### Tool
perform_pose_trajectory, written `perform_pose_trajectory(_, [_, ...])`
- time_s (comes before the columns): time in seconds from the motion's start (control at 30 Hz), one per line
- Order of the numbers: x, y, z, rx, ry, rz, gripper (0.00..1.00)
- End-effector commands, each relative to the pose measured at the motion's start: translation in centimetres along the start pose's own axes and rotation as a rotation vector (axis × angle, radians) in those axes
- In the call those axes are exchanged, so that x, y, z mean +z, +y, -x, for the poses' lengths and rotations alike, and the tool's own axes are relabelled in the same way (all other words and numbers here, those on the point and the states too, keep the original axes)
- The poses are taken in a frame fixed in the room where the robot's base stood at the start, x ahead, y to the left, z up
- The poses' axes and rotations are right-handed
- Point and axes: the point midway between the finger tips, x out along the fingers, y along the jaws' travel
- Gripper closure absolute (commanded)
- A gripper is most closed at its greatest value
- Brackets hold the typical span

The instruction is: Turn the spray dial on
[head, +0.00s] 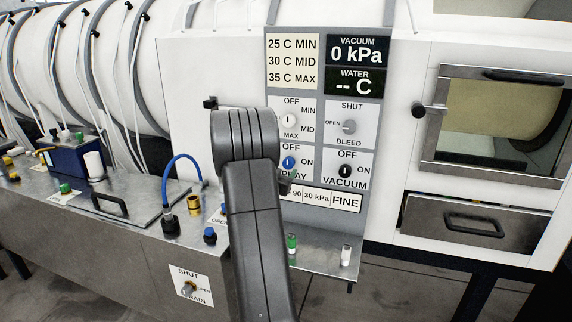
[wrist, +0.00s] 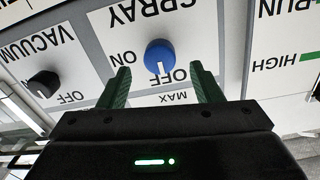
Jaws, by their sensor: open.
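The blue spray dial (head: 288,162) is on the control panel, just right of my arm in the head view. My gripper (wrist: 163,80) is open, with one green finger on each side of the dial's line and the dial a little beyond the fingertips. No contact shows. In the head view my arm hides most of the gripper and part of the SPRAY label.
The black vacuum dial (wrist: 43,83) is left of the spray dial in the wrist view. A small shelf (head: 325,262) juts out below the panel.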

Motion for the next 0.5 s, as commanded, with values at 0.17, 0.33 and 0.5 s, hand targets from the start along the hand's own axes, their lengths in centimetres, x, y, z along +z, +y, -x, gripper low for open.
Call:
perform_pose_trajectory(0.17, [-0.1, 0.0, -2.7, 0.000, 0.001, 0.000, 0.41])
perform_pose_trajectory(0.33, [-0.1, 0.0, -3.7, 0.000, 0.001, 0.001, 0.41])
perform_pose_trajectory(0.5, [0.0, 0.0, -3.9, -0.001, 0.000, 0.001, 0.41])
